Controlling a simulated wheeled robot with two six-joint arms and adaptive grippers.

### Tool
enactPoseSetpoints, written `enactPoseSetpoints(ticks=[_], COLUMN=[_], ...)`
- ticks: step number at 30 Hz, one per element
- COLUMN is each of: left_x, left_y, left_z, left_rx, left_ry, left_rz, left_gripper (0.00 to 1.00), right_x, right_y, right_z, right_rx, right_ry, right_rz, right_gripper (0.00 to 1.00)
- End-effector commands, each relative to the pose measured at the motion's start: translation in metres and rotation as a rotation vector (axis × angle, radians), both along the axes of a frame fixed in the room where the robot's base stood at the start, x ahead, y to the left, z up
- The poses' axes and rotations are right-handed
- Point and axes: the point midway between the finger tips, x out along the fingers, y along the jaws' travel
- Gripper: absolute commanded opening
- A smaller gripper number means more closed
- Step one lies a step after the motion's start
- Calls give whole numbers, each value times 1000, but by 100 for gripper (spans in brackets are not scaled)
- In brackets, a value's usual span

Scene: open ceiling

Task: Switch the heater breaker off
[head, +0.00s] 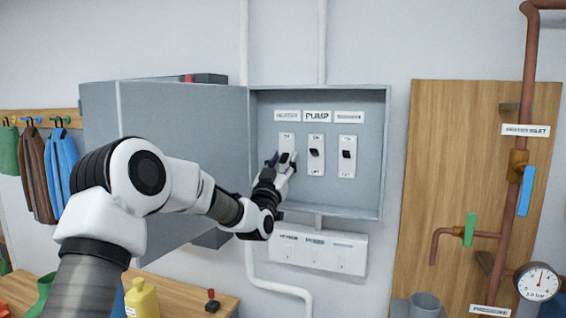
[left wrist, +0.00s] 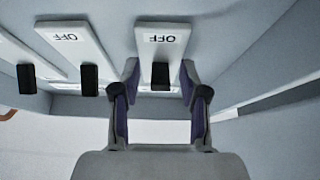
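The heater breaker (head: 286,143) is the leftmost of three white switch plates in the open grey panel box, under a label that seems to read HEATER. Its black lever shows in the left wrist view (left wrist: 160,76), below an upside-down OFF mark. My left gripper (head: 281,162) is at this plate. In the left wrist view its two purple-padded fingers (left wrist: 160,88) are apart, one on each side of the lever, with gaps visible. The fingers partly hide the lever in the head view, so I cannot tell its exact position. My right gripper is not in view.
The PUMP breaker (head: 316,165) and a third breaker (head: 347,168) stand close to the right. The box door (head: 185,165) hangs open at left. A white socket strip (head: 318,252) is below. Pipes on a wooden board (head: 425,190) are at right.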

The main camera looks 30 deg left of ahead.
Motion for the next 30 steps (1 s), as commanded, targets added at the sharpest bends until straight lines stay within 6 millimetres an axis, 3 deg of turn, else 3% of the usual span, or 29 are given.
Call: enactPoseSetpoints(ticks=[5,18,30], left_x=[-8,-92,-101], left_y=[-2,-22,-25], left_z=[-6,-54,-59], left_rx=[-2,-2,0], left_ry=[3,3,0], left_rz=[0,0,0], left_gripper=[44,44,44], right_x=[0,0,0], right_y=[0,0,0], right_z=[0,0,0], right_rx=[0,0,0], right_ry=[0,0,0], right_rz=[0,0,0], right_gripper=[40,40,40])
